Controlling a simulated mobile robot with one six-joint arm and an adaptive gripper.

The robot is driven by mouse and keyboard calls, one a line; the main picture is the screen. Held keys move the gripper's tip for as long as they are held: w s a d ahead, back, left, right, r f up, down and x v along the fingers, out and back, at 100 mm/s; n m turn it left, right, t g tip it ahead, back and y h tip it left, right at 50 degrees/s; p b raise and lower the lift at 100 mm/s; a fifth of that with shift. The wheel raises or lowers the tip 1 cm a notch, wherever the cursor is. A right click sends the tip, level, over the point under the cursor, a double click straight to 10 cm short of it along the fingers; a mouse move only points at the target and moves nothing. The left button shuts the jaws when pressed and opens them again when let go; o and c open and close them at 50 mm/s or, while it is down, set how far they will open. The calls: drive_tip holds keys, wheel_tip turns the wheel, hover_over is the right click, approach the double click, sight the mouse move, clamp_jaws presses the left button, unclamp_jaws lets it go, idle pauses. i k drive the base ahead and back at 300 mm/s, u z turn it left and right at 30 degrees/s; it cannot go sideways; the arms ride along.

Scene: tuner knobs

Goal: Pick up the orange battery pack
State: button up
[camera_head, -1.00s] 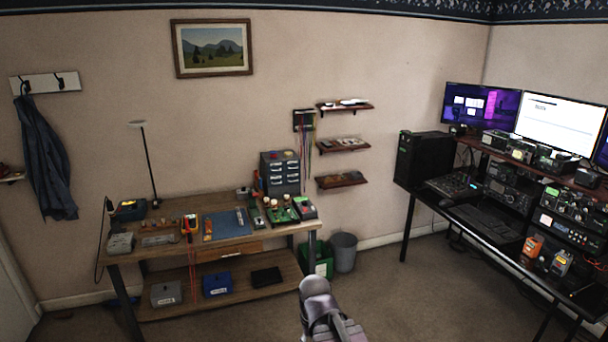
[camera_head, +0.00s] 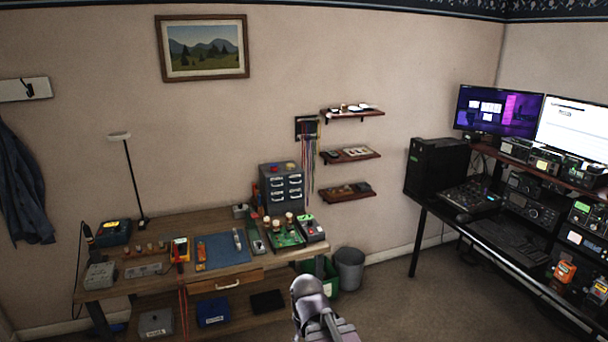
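Two orange items could be the battery pack, and both are small in the picture. One is an upright orange device (camera_head: 565,272) on the right desk, near its front edge. The other is a slim orange item (camera_head: 201,257) on the workbench, at the left edge of the blue mat (camera_head: 222,249). I cannot tell which is the battery pack. Part of my grey arm shows at the bottom middle, in front of the floor and far from both items. My gripper's fingers do not show.
The wooden workbench (camera_head: 255,264) stands along the back wall with several tools and a drawer cabinet on it. A grey bin (camera_head: 349,270) stands at its right. The black right desk (camera_head: 459,240) holds radios and monitors. Carpet (camera_head: 400,305) lies open between them.

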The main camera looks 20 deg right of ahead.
sight(568, 269)
drive_tip(key=z, duration=0.15)
drive_tip(key=i, duration=1.55)
drive_tip(key=z, duration=0.5)
drive_tip(key=i, duration=0.75)
drive_tip(key=z, duration=0.85)
drive_tip(key=i, duration=0.5)
drive_tip(key=z, duration=0.9)
drive_tip(key=i, duration=1.05)
drive_tip(key=z, duration=0.5)
